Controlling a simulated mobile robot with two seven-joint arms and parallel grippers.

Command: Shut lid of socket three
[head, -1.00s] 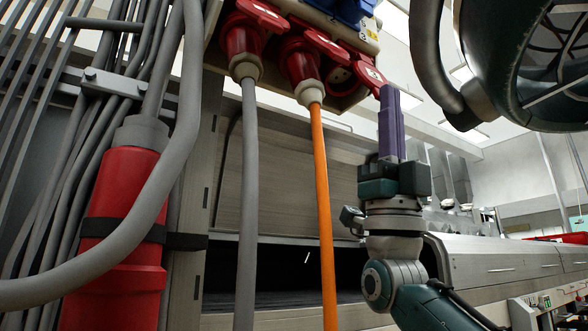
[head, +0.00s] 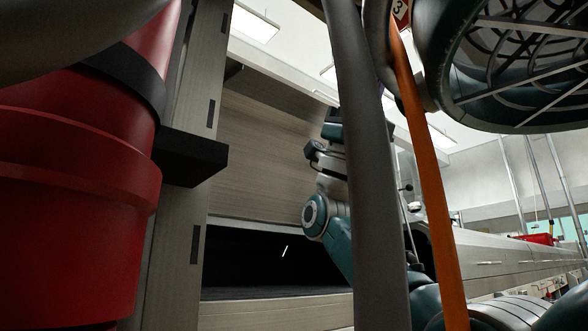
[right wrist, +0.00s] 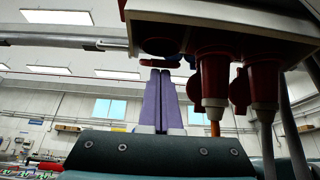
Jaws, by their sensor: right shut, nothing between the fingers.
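In the right wrist view, my right gripper (right wrist: 160,74) has its two purple fingers shut together with nothing between them. They point up, with their tips just below a thin red lid (right wrist: 160,63), seen edge-on under an empty-looking dark red socket (right wrist: 162,46). I cannot tell whether the tips touch the lid. In the head view only the red lid's "3" label (head: 400,9) shows at the top edge; the socket is out of that view. The right gripper there is mostly hidden behind a grey cable. My left gripper is not in view.
The grey cable (head: 368,170) and an orange cable (head: 428,170) hang close in front. Two plugged red connectors (right wrist: 214,80) hang beside the socket. A red cylinder (head: 70,190) stands left. A dark round grille (head: 530,60) fills the upper right.

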